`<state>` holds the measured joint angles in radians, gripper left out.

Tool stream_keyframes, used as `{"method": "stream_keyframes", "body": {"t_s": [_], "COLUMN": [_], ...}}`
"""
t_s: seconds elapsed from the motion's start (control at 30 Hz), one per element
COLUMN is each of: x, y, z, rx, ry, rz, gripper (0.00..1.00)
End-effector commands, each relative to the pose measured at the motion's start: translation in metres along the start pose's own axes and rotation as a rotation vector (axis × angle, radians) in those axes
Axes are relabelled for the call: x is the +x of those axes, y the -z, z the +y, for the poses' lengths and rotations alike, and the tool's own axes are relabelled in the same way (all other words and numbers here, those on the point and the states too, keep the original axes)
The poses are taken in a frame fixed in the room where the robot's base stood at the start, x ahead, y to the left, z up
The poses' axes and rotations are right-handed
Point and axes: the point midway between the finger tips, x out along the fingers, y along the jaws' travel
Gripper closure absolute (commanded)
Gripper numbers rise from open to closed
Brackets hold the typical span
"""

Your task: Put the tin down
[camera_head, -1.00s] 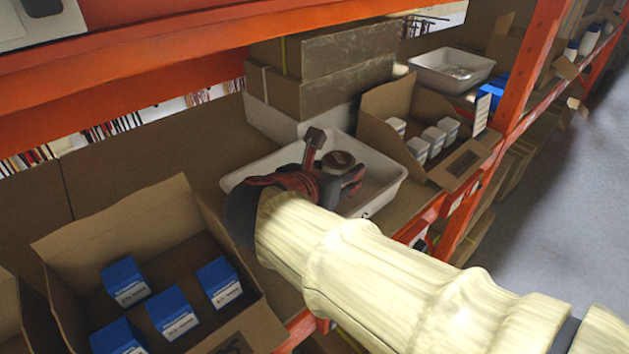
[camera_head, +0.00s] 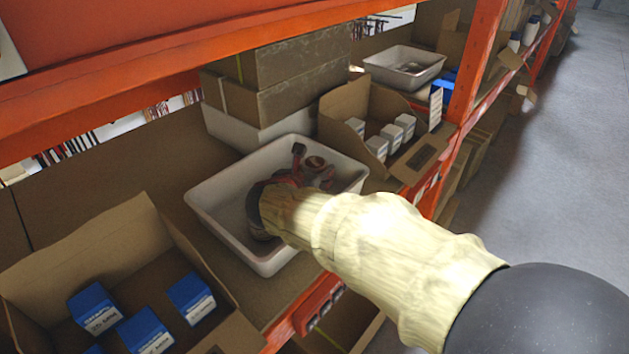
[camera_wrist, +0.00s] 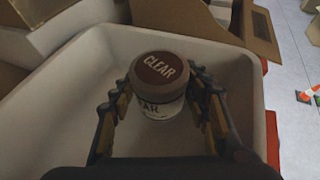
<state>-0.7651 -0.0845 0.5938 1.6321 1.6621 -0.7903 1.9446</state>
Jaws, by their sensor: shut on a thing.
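The tin (camera_wrist: 160,80) has a dark red-brown lid lettered "CLEAR" and a pale label. In the wrist view it is upright between the two fingers of my gripper (camera_wrist: 160,108), which is shut on it. In the head view the tin (camera_head: 316,164) and my gripper (camera_head: 312,175) are over or inside a white tray (camera_head: 215,212) on the shelf. The tray's wall also shows in the wrist view (camera_wrist: 62,92). I cannot tell whether the tin touches the tray floor.
A cardboard box with blue cartons (camera_head: 143,330) stands at the left front. A box of white cartons (camera_head: 377,146) is right behind the tray. Stacked brown boxes (camera_head: 290,95) stand behind it. An orange upright (camera_head: 474,65) rises at the right.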

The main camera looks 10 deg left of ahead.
Motion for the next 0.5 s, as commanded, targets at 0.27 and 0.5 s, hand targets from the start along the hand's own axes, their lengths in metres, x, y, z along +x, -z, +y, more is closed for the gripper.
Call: {"method": "stream_keyframes", "body": {"t_s": [0.27,0.5], "x": [0.013,0.013], "y": [0.026,0.027], "z": [0.0,0.0], "rx": [0.0,0.001], "ry": [0.0,0.0], "rz": [0.0,0.0], "gripper": [0.82,0.82]}}
